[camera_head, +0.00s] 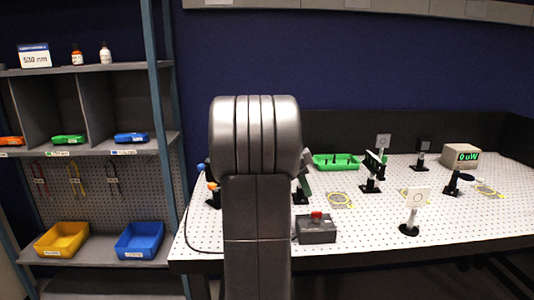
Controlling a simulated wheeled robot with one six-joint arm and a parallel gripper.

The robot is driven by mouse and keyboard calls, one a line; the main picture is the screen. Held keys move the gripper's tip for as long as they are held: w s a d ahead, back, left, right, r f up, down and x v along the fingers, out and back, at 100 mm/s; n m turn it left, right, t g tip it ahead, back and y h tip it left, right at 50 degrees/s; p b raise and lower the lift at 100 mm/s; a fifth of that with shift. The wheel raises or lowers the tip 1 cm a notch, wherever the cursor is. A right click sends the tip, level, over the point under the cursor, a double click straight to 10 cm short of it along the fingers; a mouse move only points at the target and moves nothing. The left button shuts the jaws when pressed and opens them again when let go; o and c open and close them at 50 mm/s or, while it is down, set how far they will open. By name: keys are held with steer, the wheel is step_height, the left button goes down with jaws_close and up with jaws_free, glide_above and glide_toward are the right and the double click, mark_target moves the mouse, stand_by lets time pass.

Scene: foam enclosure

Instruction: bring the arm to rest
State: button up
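My arm stands upright in the middle of the head view, a dark grey link with a thick rounded joint on top. It covers part of the optical table (370,245) behind it. My gripper does not show in this view, so I cannot see its fingers or anything in them.
On the white perforated table stand several optics mounts, a white card on a post (416,198), a green tray (338,161), a box with a red button (317,230) and a meter reading 0 uW (461,157). Shelves at left hold a yellow bin (62,240) and a blue bin (139,241).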

mark_target(317, 212)
steer(key=x, duration=0.9)
steer(key=shift+d+f, duration=0.2)
steer(key=shift+f, duration=0.15)
steer(key=shift+a+r, duration=0.1)
steer(key=shift+r, duration=0.05)
steer(key=v, duration=1.3)
steer(key=x, duration=1.3)
steer(key=n+t, duration=0.1)
steer(key=n, duration=0.1)
steer(key=shift+s+n, duration=0.1)
steer(key=shift+n, duration=0.3)
steer(key=n+t+p, duration=0.1)
steer(key=n, duration=0.2)
steer(key=n+t+y+p, duration=0.1)
steer(key=n+p, duration=0.1)
steer(key=n, duration=0.1)
steer(key=shift+r, duration=0.1)
steer(key=shift+s+d+n+t+y+p, duration=0.15)
steer(key=shift+n+t+y+p, duration=0.25)
steer(key=shift+n+p, duration=0.95)
steer(key=shift+w+d+n+t+y+p, duration=0.15)
steer(key=shift+n+y+p, duration=0.45)
steer(key=shift+n+p, duration=0.7)
steer(key=shift+s+n+y+p, duration=0.1)
steer(key=shift+n+y+p, duration=0.6)
steer(key=shift+n, duration=1.05)
